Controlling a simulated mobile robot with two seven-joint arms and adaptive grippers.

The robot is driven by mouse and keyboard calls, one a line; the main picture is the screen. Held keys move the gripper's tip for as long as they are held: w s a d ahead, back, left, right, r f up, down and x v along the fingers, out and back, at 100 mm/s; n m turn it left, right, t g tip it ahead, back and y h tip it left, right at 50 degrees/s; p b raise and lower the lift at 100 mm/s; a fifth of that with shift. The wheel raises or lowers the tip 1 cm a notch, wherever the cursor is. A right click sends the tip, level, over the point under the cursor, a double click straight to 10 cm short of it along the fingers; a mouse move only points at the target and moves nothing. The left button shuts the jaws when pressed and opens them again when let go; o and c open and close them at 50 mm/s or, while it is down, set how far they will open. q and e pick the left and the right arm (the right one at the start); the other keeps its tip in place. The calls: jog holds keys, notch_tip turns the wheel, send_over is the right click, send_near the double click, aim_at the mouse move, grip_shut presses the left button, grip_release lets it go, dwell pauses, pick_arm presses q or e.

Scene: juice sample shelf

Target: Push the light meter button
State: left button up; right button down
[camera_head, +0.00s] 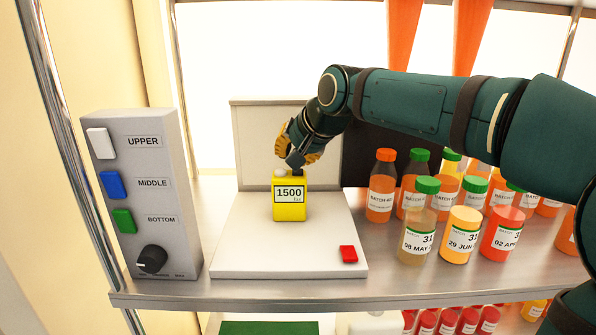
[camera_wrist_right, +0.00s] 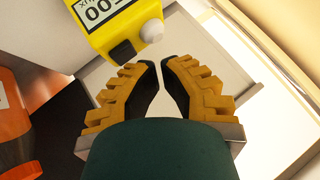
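The yellow light meter (camera_head: 289,205) stands upright on the white base of the sample station, with "1500 lux" on its label. A white dome and a black button (camera_wrist_right: 122,51) are on its top, clear in the right wrist view, where part of the meter (camera_wrist_right: 100,28) shows at the upper left. My right gripper (camera_head: 298,158) is just above and behind the meter's top. In the wrist view its fingertips (camera_wrist_right: 160,64) are nearly together, with a narrow gap and nothing between them. One finger is close to the button; I cannot tell if they touch. My left gripper is not in view.
A grey control box (camera_head: 165,205) with white, blue and green switches and a black knob stands at the left. A red button (camera_head: 348,254) is on the white base (camera_head: 250,262). Several juice bottles (camera_head: 463,232) stand at the right, below my right arm.

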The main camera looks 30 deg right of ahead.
jog(key=shift+f, duration=0.25)
jog(key=shift+f+b, duration=0.35)
dwell(0.5)
jog(key=shift+r, duration=0.1)
jog(key=shift+r+p, duration=0.65)
jog(key=shift+r, duration=0.05)
notch_tip(320, 180, up, 6)
jog(key=p, duration=0.5)
dwell(0.5)
